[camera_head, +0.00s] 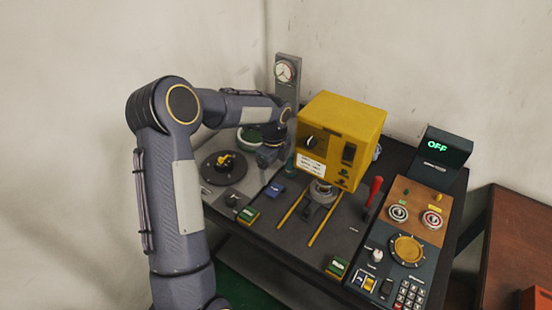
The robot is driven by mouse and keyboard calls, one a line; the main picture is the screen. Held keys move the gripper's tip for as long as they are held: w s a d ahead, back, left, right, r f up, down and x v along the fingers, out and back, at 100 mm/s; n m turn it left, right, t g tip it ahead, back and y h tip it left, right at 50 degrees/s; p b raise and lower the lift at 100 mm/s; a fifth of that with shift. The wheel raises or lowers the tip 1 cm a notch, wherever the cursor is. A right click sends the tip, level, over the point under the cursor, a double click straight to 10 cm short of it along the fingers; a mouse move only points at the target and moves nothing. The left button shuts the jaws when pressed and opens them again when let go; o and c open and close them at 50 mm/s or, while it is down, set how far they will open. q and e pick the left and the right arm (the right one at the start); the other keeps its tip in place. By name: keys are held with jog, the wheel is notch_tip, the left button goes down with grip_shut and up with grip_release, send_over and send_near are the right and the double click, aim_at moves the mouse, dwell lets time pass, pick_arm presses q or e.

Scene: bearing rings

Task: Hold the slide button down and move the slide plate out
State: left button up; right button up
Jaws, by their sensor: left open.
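My left arm reaches in from the left, and its gripper (270,157) points down at the back left of the dark workbench, beside the yellow machine. It is open; its fingertips are small and partly unclear. The slide plate (317,207) appears to be the dark plate between two yellow rails (327,225), partly under the machine, with a round metal part on it. Green-topped buttons stand at the front left (248,215) and front right (338,267). A blue block (275,190) lies left of the rails. I cannot tell which is the slide button. My right gripper is not in view.
The yellow machine (345,125) stands over the back of the rails. A red lever (374,190) rises on their right. A control panel (408,250) and an "OFF" display (438,148) stand further right. A round black turntable (224,168) and a gauge post (287,75) are at the left and back.

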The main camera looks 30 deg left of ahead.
aim_at(274, 190)
pick_arm(q)
notch_tip(274, 190, down, 8)
jog(key=shift+f+p, duration=0.1)
jog(key=shift+p, duration=0.4)
jog(key=c, duration=1)
jog(key=shift+c, duration=0.2)
